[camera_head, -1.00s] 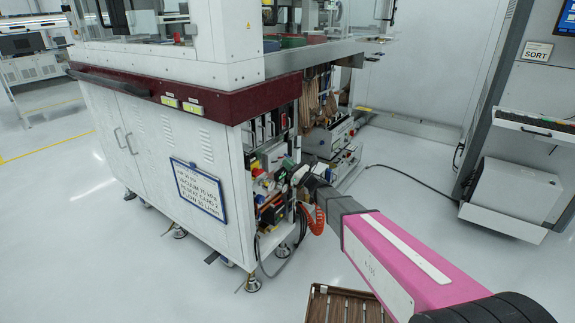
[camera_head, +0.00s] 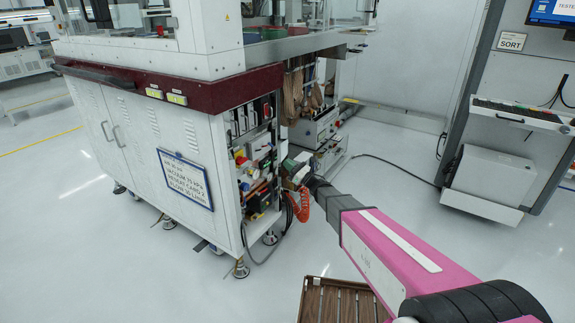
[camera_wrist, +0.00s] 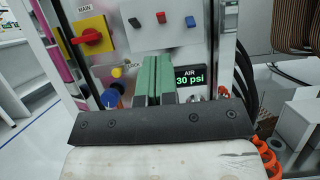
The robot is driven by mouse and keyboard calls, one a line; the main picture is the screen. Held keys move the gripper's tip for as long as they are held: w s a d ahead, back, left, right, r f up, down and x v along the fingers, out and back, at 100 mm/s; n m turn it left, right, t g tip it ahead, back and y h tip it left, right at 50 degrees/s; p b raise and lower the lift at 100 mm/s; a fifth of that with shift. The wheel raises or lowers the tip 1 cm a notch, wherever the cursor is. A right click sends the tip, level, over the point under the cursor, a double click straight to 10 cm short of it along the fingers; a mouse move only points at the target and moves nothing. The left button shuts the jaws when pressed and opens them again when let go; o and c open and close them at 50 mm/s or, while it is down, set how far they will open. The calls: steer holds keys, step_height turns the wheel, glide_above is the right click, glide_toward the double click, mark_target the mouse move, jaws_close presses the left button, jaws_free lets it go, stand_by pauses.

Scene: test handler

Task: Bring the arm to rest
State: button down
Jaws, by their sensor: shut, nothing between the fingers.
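My gripper (camera_head: 291,168) is at the end of my pink and grey arm (camera_head: 392,252), which stretches forward to the open end of the white test machine (camera_head: 140,133). In the wrist view, its two green fingers (camera_wrist: 153,78) are pressed together with nothing between them. Behind them is a panel with a red and yellow MAIN switch (camera_wrist: 92,37), a blue knob (camera_wrist: 110,98), and an AIR display (camera_wrist: 190,78) reading 30 psi. The fingertips appear in front of the panel; I cannot tell the exact gap.
An orange coiled hose (camera_head: 304,205) hangs close by my gripper. A brown slatted tray (camera_head: 318,288) is below my arm. A grey SORT station (camera_head: 489,178) stands on the right. Cables lie on the floor (camera_head: 390,190), which is otherwise mostly clear.

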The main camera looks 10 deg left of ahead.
steer(key=w+d+f+m+t+h, duration=0.1)
steer(key=w+d+m+t+h, duration=0.15)
steer(key=d+m+h, duration=0.7)
steer(key=w+d+f+m+t+h, duration=0.15)
steer(key=d+m+t+h, duration=0.35)
steer(key=d+m, duration=0.7)
steer(key=s+d+f+m+g+h, duration=0.4)
steer(key=s+d+m+g+h, duration=0.4)
steer(key=m, duration=0.6)
steer(key=s+d+f+m+g, duration=0.1)
steer(key=s+d+m+g, duration=0.3)
steer(key=s+m, duration=0.3)
steer(key=s+d+m+g+y, duration=0.1)
steer(key=s+d+m+g, duration=0.3)
steer(key=s, duration=0.9)
steer(key=m, duration=0.3)
steer(key=shift+s+d+f, duration=0.15)
steer(key=shift+d+f, duration=0.05)
steer(key=shift+f, duration=0.2)
steer(key=shift+g, duration=0.25)
